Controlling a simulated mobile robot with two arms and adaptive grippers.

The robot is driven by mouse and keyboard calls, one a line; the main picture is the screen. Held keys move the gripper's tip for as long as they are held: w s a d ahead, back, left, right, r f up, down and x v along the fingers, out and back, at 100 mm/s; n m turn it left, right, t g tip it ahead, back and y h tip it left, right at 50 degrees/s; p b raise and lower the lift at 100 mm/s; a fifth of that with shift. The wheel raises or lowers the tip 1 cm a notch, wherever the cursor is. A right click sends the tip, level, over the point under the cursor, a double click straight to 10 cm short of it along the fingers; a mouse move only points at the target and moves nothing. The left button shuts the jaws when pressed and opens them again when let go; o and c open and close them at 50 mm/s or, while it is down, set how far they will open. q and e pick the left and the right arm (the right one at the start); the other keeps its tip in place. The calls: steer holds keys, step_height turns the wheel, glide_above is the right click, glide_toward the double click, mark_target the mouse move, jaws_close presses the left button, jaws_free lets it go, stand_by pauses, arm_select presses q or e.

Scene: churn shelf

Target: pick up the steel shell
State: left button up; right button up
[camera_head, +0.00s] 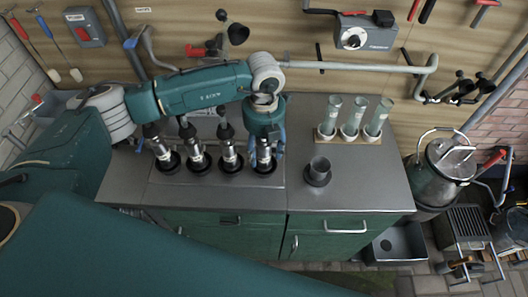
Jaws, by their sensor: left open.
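Several steel shells with dark tops stand upright in a row in black round holders on the left of the grey counter (355,200). The rightmost steel shell (264,156) is directly below my left gripper (266,150). That gripper points down with its fingers open on either side of this shell's upper part; its top is hidden by the gripper. I cannot tell whether the fingers touch it. The other steel shells, left (163,153), middle (195,153) and right of middle (228,153), stand clear of the fingers. My right gripper is not in view.
A dark cup on a round base (318,172) stands right of the row. A wooden rack (327,134) with pale tubes is behind it. A metal churn (440,172) stands beyond the counter's right end. The counter's front right is bare.

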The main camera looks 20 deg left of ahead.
arm_select(q)
steer(key=shift+f, duration=0.75)
jaws_close()
steer(key=shift+r, duration=0.1)
